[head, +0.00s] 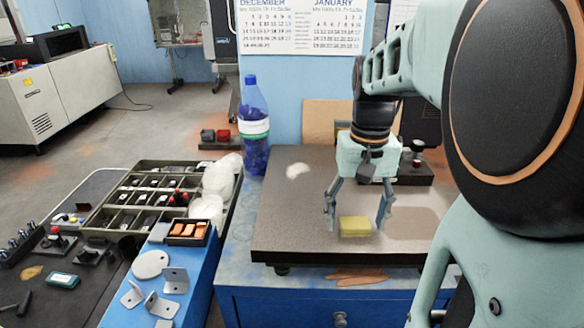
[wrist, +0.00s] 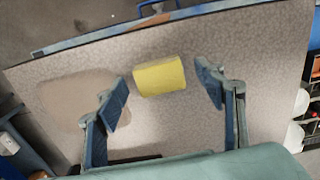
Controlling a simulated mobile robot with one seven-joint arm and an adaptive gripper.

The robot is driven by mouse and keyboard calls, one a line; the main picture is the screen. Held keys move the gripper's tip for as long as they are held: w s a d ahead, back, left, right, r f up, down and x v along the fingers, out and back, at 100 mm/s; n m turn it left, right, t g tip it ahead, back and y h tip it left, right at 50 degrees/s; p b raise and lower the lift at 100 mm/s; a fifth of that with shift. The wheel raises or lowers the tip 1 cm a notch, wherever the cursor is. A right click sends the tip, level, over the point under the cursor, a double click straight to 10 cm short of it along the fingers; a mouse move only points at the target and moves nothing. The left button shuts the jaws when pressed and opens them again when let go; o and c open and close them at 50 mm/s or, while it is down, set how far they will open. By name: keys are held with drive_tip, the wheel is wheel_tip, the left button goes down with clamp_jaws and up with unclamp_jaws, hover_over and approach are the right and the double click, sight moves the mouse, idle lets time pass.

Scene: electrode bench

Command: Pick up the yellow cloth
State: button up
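The yellow cloth (head: 355,226) is a small, block-like yellow piece lying on the dark stone slab (head: 290,222) near its front edge. It also shows in the wrist view (wrist: 160,76), at the upper middle, between and slightly beyond my fingertips. My gripper (head: 358,222) is open, pointing down over the slab, with one finger on each side of the cloth. In the wrist view my gripper (wrist: 165,88) has gaps between both fingers and the cloth. The fingers hold nothing. I cannot tell how high the fingertips are above the slab.
A blue bottle (head: 254,125) stands behind the slab's left corner. A compartment tray (head: 125,222) and metal brackets (head: 165,305) on a blue surface lie to the left. The slab left of the cloth is mostly clear.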

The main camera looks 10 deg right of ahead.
sight(353, 222)
drive_tip(key=c, duration=0.9)
drive_tip(key=shift+c, duration=0.2)
drive_tip(key=shift+r, duration=0.1)
drive_tip(key=shift+r, duration=0.55)
wheel_tip(353, 222, up, 2)
drive_tip(key=shift+w+a+r, duration=0.1)
drive_tip(key=shift+a+r, duration=0.05)
drive_tip(key=shift+r, duration=0.05)
drive_tip(key=w+a+r, duration=0.3)
drive_tip(key=a+r, duration=0.6)
drive_tip(key=a, duration=0.4)
drive_tip(key=shift+w+r+p, duration=0.2)
drive_tip(key=shift+w+p, duration=0.1)
drive_tip(key=shift+w, duration=0.05)
